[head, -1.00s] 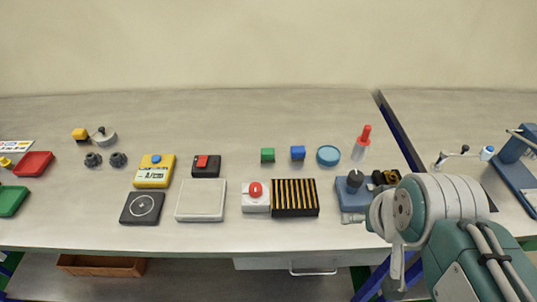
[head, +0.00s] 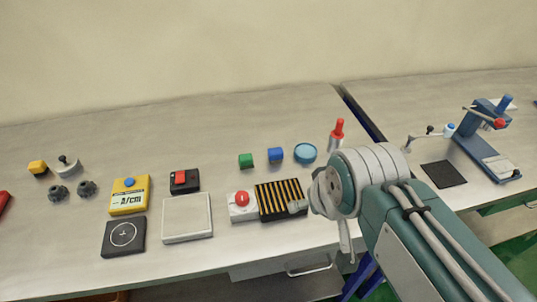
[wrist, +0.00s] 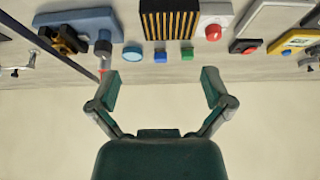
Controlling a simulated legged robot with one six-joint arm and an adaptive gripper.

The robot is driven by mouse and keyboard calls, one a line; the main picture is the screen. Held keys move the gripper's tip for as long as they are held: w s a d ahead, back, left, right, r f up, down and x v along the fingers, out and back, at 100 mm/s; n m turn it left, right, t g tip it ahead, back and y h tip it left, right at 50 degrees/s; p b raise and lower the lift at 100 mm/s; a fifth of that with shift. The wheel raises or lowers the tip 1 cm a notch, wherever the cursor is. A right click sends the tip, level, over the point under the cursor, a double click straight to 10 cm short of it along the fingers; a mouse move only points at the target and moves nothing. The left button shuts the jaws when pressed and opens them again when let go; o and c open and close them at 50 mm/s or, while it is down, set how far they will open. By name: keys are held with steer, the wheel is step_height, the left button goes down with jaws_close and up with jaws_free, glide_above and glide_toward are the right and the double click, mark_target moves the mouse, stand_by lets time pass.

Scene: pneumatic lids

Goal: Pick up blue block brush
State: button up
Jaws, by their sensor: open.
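A small blue block (head: 275,155) sits on the grey bench between a green block (head: 246,160) and a round blue dish (head: 305,153). In the wrist view, which looks upside down, the blue block (wrist: 160,56) shows small, beyond the fingertips and between them. My gripper (wrist: 160,86) is open with its two green-padded fingers spread wide and nothing between them. It is apart from the block. In the head view the gripper's fingers are not clearly visible. I cannot make out a thing that is clearly a brush.
A black-and-yellow slotted tray (head: 281,199) lies in front of the blocks, beside a red push button (head: 242,198). A red-topped tool (head: 338,134) stands right of the dish. A gap parts this bench from the right bench (head: 400,95). The bench behind the blocks is clear.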

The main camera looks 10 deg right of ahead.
steer(key=w+d, duration=0.1)
steer(key=g, duration=0.6)
glide_above(276, 152)
step_height(276, 152, down, 7)
steer(key=shift+s+d+r, duration=0.1)
steer(key=shift+s+d, duration=0.05)
step_height(276, 152, down, 11)
steer(key=shift+r, duration=0.1)
steer(key=c, duration=1.2)
